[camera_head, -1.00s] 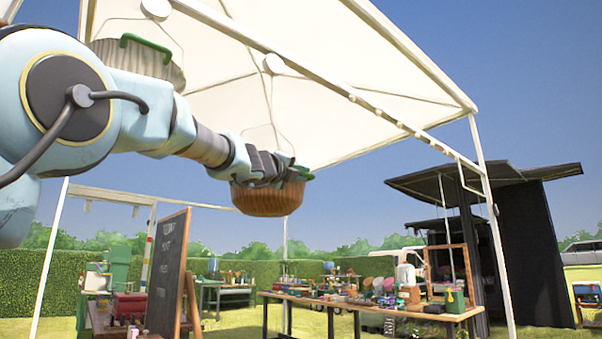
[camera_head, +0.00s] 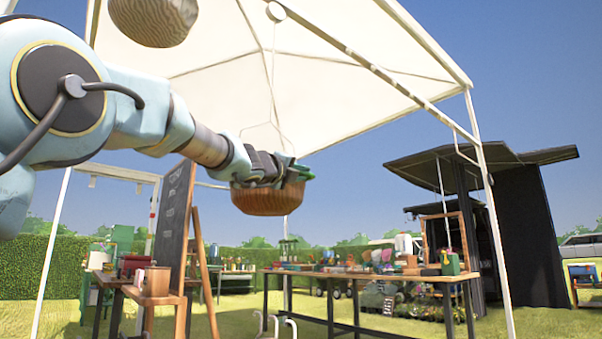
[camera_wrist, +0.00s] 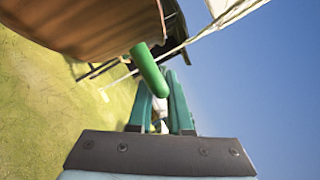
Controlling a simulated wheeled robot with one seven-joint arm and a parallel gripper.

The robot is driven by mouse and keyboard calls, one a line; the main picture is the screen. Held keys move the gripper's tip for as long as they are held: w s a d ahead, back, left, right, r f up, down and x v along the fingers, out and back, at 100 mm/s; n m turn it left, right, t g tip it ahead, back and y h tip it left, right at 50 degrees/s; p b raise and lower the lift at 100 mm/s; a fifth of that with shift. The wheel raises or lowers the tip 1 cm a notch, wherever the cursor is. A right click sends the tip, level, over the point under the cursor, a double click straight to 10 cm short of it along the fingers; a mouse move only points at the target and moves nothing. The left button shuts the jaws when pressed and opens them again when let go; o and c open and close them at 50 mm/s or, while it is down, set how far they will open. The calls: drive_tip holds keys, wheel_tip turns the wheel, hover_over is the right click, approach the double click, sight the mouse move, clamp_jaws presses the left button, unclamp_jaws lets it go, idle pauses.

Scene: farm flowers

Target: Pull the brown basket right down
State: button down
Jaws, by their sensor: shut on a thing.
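The brown basket (camera_head: 268,203) hangs under the white canopy in the head view, from a thin wire hanger (camera_head: 268,132) above it. It is roughly level. My gripper (camera_head: 286,170) is at the basket's rim. In the wrist view the brown basket (camera_wrist: 85,25) fills the upper left. Its green handle (camera_wrist: 149,70) reaches down between the teal fingers of my gripper (camera_wrist: 160,92), which are shut on it. The head view hides the exact grip behind my wrist.
A pale basket (camera_head: 153,20) hangs at the upper left, above my arm. A chalkboard (camera_head: 172,225) stands below my arm. A long table (camera_head: 385,277) with many small goods stands behind. White canopy poles (camera_head: 490,200) rise at the right. Open air surrounds the basket.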

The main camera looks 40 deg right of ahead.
wheel_tip(320, 180, down, 6)
drive_tip(key=b, duration=0.4)
drive_tip(key=shift+f, duration=0.2)
drive_tip(key=shift+f, duration=0.1)
drive_tip(key=c, duration=0.9)
unclamp_jaws()
drive_tip(key=shift+o, duration=0.3)
drive_tip(key=b+v, duration=0.1)
drive_tip(key=v, duration=0.9)
drive_tip(key=shift+a+b, duration=0.3)
drive_tip(key=shift+a, duration=0.1)
drive_tip(key=shift+s+a, duration=0.1)
